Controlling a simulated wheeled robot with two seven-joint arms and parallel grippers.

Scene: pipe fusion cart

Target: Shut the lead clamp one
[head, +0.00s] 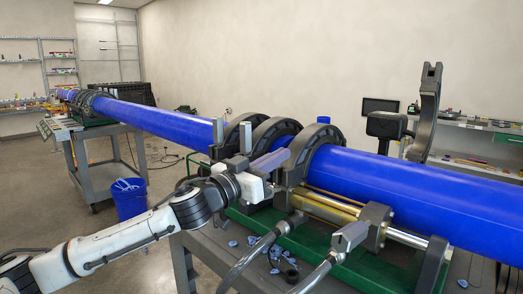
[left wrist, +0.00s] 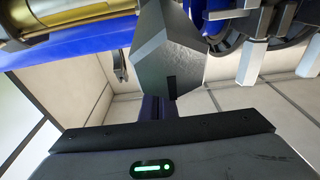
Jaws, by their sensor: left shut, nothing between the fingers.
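One clamp on the pipe cart stands open, its dark curved upper half (head: 427,112) raised upright behind the blue pipe (head: 400,180). A grey clamp handle (head: 350,236) hangs at the front by its lower half. I cannot tell from a label which clamp is lead clamp one. My left gripper (head: 268,185) is in front of the closed clamp rings (head: 300,150), beside a tilted grey handle (head: 270,162). In the left wrist view the shut fingers (left wrist: 158,106) hold nothing, and a grey faceted metal piece (left wrist: 168,50) fills the space just beyond them. My right gripper is out of view.
Hoses (head: 250,258) and several small blue pieces (head: 274,252) lie on the cart near my left arm. A brass cylinder (head: 325,208) runs below the pipe.

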